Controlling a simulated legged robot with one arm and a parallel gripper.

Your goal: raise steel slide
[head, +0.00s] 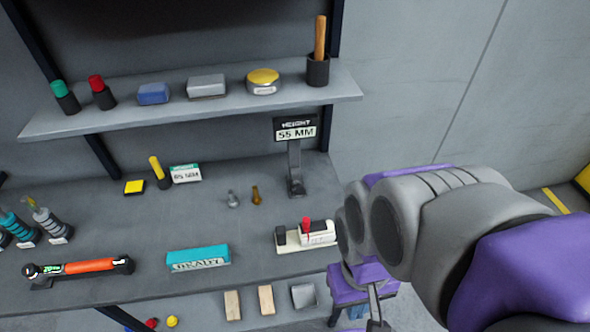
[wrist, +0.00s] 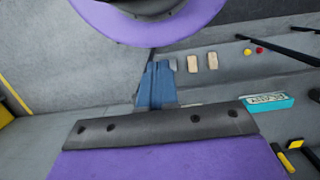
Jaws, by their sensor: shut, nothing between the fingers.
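A stand with a sign reading HEIGHT 55 MM (head: 296,130) is at the back right of the bench, with a grey upright post (head: 295,168) below the sign. No part is clearly marked as the steel slide, so I cannot tell which piece it is. My gripper (head: 372,300) is in front of the bench's right end, apart from the stand and partly cut off by the lower edge. In the wrist view my gripper (wrist: 165,126) shows as a dark bolted bar on purple, shut and empty. The stand is not visible there.
A white device with a red knob (head: 308,234) sits near the bench's right front, close to my arm. A teal READY block (head: 198,260) and an orange-handled tool (head: 92,266) lie along the front. A shelf (head: 190,112) with several items hangs above.

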